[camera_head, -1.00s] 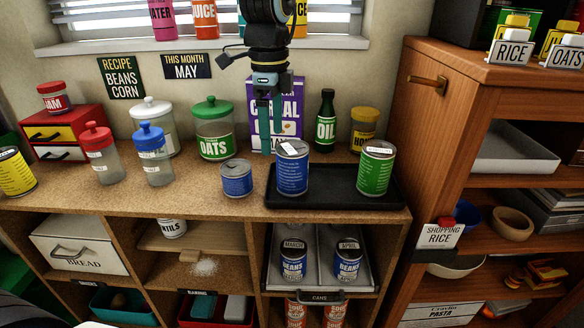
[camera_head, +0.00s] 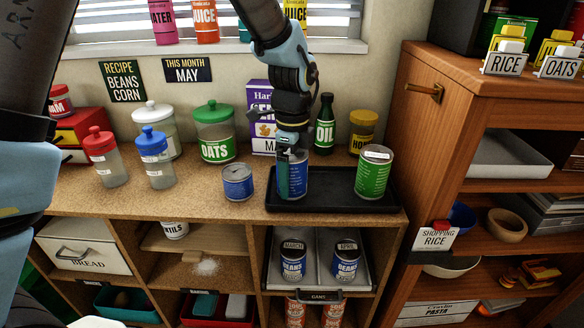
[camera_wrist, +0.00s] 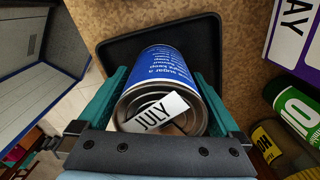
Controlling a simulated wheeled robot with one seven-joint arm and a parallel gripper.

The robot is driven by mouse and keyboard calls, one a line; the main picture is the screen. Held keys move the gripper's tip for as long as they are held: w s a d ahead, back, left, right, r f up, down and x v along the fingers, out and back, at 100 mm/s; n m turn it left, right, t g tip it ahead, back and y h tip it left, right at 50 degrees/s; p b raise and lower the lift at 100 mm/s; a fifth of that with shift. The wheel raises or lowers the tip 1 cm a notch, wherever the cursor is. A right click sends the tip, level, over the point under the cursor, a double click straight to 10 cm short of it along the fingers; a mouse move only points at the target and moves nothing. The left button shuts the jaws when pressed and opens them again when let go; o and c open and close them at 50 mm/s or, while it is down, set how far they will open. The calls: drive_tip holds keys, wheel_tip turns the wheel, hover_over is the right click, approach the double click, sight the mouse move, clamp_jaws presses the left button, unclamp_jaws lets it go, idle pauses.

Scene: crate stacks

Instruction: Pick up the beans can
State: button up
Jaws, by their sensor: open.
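A tall blue can (camera_head: 297,180) stands upright on the black tray (camera_head: 330,202); its visible side bears small text, not a product name. In the wrist view its lid bears a JULY tag (camera_wrist: 160,113). My open gripper (camera_head: 291,182) is lowered over this can, with one teal finger on each side in the wrist view (camera_wrist: 161,78). Whether the fingers touch it I cannot tell. Two blue cans labelled BEANS stand in the compartment below, tagged MARCH (camera_head: 292,262) and APRIL (camera_head: 346,262). A shorter blue can (camera_head: 238,183) stands left of the tray.
A green can (camera_head: 373,173) stands on the tray's right side. The oil bottle (camera_head: 324,125), honey jar (camera_head: 362,130) and purple cereal box (camera_head: 262,110) stand behind. Signs read RECIPE BEANS CORN (camera_head: 122,81) and THIS MONTH MAY (camera_head: 187,68).

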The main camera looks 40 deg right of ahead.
drive_tip(key=shift+f, duration=0.4)
drive_tip(key=shift+c, duration=0.2)
drive_tip(key=shift+r, duration=0.1)
clamp_jaws()
idle(0.3)
